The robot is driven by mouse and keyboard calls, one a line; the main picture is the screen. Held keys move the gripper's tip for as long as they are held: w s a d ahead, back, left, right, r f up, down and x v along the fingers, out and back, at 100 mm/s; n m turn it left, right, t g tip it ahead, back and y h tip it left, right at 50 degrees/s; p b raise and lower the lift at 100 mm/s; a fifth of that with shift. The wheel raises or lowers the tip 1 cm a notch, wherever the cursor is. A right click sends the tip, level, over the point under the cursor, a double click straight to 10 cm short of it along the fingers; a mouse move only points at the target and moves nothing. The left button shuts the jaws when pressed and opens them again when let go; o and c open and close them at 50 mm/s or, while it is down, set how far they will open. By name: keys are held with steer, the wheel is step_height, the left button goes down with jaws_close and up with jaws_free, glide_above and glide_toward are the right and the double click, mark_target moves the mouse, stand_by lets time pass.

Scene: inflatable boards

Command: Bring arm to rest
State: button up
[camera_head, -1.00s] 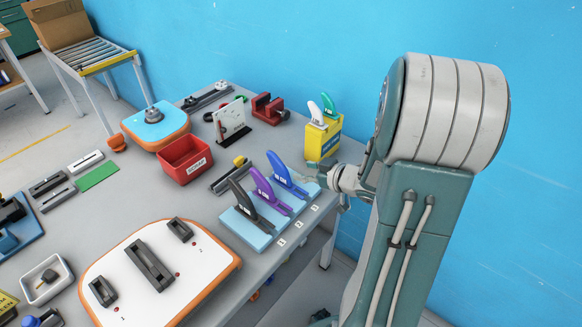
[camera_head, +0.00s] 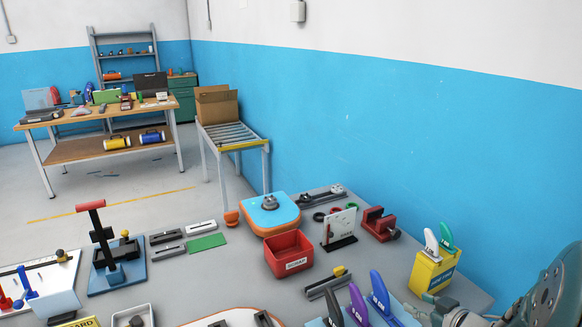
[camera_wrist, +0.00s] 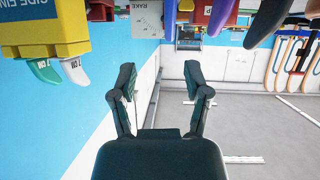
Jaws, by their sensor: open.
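My gripper (camera_wrist: 160,88) is open in the wrist view, with two dark fingers apart and nothing between them. That view appears upside down. In the head view my arm enters at the lower right corner, and the gripper end is beside the blue fin (camera_head: 381,295), close to the yellow side-fin box (camera_head: 432,274). A purple fin (camera_head: 358,304) and a black fin (camera_head: 334,308) stand left of the blue one. White and green small fins stick out of the yellow box, which also shows in the wrist view (camera_wrist: 45,28).
The grey workbench (camera_head: 225,265) bears a red scrap bin (camera_head: 288,256), a blue-topped orange board (camera_head: 268,215), a red vise (camera_head: 379,224) and a black-and-red lever press (camera_head: 104,245). The blue wall (camera_head: 400,150) runs close behind the bench. A roller stand (camera_head: 230,135) and wooden table are farther back.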

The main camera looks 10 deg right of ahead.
steer(key=a+r+m+g+h, duration=0.2)
steer(key=a+r+m+h, duration=0.15)
steer(key=r+h, duration=0.6)
steer(key=s+a+r+g+y, duration=0.2)
steer(key=s+a+g+y, duration=0.2)
steer(key=s+a, duration=1.1)
steer(key=shift+s+a+r+g+y, duration=0.15)
steer(key=shift+s+r+g+y, duration=0.3)
steer(key=shift+y, duration=0.5)
